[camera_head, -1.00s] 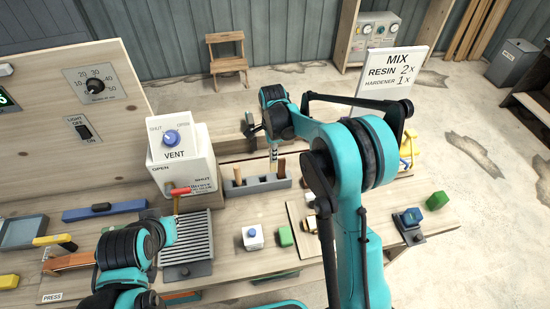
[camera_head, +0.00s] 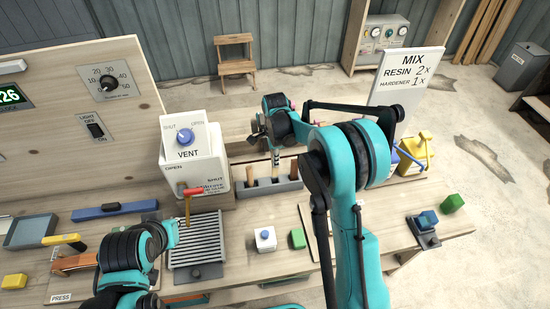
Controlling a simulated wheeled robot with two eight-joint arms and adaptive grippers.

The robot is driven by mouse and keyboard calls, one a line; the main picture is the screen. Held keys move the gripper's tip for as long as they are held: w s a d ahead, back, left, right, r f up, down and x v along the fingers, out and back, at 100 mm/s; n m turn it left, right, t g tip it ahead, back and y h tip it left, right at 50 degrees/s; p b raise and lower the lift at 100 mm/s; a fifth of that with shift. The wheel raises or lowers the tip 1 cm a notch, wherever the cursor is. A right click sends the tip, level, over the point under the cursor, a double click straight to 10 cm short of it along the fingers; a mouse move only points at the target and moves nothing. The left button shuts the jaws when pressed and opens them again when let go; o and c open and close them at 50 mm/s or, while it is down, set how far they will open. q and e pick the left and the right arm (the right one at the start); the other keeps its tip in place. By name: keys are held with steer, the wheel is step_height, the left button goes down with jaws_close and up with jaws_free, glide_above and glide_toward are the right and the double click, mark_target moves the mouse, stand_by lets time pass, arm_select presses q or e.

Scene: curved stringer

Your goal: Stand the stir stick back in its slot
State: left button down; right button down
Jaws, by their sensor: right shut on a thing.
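My right gripper (camera_head: 266,138) is at the far side of the bench, above a grey slotted block (camera_head: 262,191). It is shut on the stir stick (camera_head: 275,157), which hangs roughly upright below it with a pale and dark banded part. The stick's lower end meets the block's outline near its middle; I cannot tell whether it is in a slot or behind or above it. Wooden handles (camera_head: 250,176) stand in the block on either side. My left arm is at the lower left, its end (camera_head: 171,234) beside a grey ribbed tray; its fingers cannot be made out.
A white vent box (camera_head: 182,160) with a red-handled lever (camera_head: 193,191) stands left of the block. A yellow container (camera_head: 412,155) is at the right.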

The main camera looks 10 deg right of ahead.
mark_target(275, 175)
step_height(275, 175, down, 2)
steer(key=shift+f+b, duration=0.1)
steer(key=shift+b, duration=0.4)
steer(key=shift+f+b, duration=1.7)
steer(key=shift+f, duration=0.4)
steer(key=shift+f+b, duration=1.3)
steer(key=shift+f, duration=0.25)
steer(key=c, duration=1)
jaws_free()
steer(key=shift+r+p, duration=2.6)
steer(key=shift+r, duration=2)
